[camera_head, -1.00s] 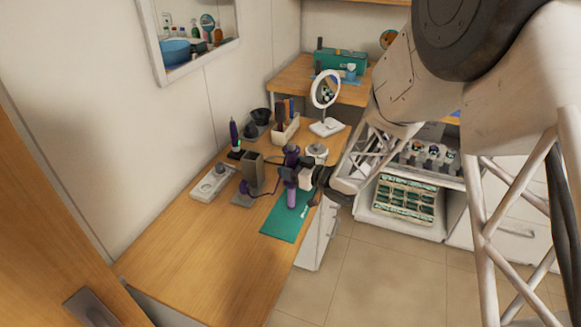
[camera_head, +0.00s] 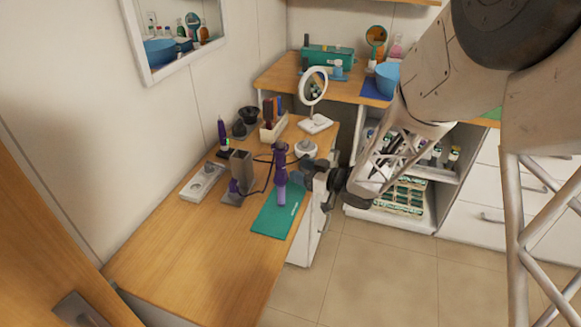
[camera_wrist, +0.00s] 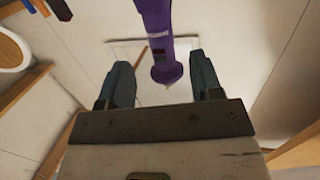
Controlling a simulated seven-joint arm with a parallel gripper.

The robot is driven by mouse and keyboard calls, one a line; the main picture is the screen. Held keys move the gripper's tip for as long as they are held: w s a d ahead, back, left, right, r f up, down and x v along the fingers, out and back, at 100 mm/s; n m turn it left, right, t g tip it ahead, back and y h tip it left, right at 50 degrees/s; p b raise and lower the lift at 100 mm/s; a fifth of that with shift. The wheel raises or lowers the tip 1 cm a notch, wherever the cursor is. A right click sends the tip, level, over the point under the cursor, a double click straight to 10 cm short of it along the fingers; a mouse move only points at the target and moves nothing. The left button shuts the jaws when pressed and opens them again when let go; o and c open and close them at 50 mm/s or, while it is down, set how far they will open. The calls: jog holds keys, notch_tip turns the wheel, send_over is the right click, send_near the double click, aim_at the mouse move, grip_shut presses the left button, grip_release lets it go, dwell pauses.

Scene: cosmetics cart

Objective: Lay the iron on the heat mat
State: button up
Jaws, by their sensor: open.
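The purple iron (camera_head: 281,178) is over the teal heat mat (camera_head: 268,224) near the desk's front edge. It looks upright, with its lighter purple end down at the mat; I cannot tell exactly how it rests. My gripper (camera_head: 304,172) is just right of the iron, at about its mid-height. In the wrist view the iron (camera_wrist: 157,35) hangs into the picture from the top, beyond and between the two spread fingers of my gripper (camera_wrist: 158,85). The fingers are open, with a gap on both sides, and hold nothing.
A grey holder (camera_head: 241,172) stands left of the mat, with a dark cord nearby. A white power strip (camera_head: 202,182) lies farther left. The desk's front left is clear.

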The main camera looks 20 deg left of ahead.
jog(key=shift+v, duration=2)
jog(key=w+d+r+m+t+h, duration=0.2)
jog(key=d+r+t+h, duration=0.15)
jog(key=d, duration=0.25)
jog(key=w+d+r+m+t+h, duration=0.2)
jog(key=d+r+m+t+h, duration=0.1)
jog(key=d+r, duration=0.25)
jog(key=s+d+r+m+h, duration=0.3)
jog(key=d+h, duration=0.1)
jog(key=d, duration=0.3)
jog(key=s+d+r+m+h, duration=0.2)
jog(key=s+d+r+h, duration=0.15)
jog(key=d, duration=0.35)
jog(key=s+d+r+m+g+h, duration=0.1)
jog(key=s+d+m+g, duration=0.2)
jog(key=s, duration=1.1)
jog(key=s+d+r+m+g+h, duration=0.1)
jog(key=s+d+g, duration=0.3)
jog(key=s, duration=1.1)
jog(key=d+m, duration=0.1)
jog(key=d, duration=0.1)
jog(key=shift+d+m+g, duration=0.25)
jog(key=shift+m+g, duration=0.1)
jog(key=shift+m, duration=0.05)
jog(key=shift+r+h, duration=0.1)
jog(key=shift+h, duration=0.2)
